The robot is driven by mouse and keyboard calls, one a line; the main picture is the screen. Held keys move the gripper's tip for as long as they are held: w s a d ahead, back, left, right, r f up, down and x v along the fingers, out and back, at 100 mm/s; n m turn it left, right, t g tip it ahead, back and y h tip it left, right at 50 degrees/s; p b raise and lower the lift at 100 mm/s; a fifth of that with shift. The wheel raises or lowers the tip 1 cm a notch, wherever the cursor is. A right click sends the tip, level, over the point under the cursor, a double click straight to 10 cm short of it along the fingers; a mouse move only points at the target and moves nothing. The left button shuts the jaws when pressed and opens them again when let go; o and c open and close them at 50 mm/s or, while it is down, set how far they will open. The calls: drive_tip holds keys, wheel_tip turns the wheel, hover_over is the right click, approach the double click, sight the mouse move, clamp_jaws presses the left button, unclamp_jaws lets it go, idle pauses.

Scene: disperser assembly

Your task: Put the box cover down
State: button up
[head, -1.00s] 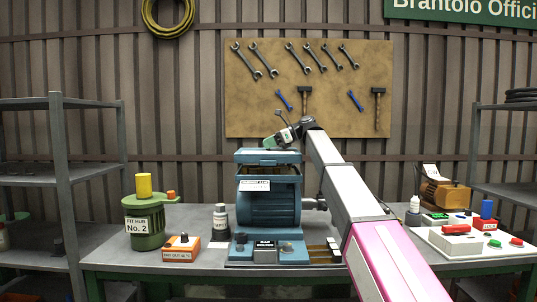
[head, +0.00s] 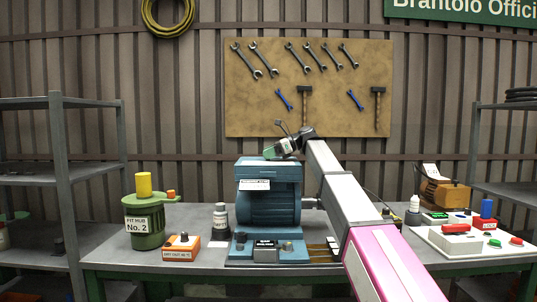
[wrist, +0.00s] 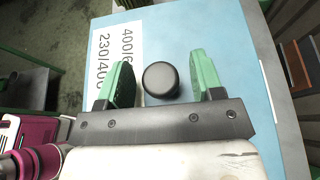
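The box cover (head: 268,172) is a blue lid sitting on top of the blue ribbed motor unit (head: 268,208). It looks level, with no clear gap below it. In the wrist view, the cover's light blue top (wrist: 190,35) carries a white label and a round black knob (wrist: 160,80). My gripper (head: 281,149) is just above the cover. In the wrist view, its green fingers (wrist: 162,82) stand on either side of the knob with a visible space on each side, so it is open around the knob.
The unit stands on a grey workbench (head: 190,217).

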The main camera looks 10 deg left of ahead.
drive_tip(key=shift+r, duration=0.3)
drive_tip(key=v, duration=1.2)
drive_tip(key=shift+f, duration=0.1)
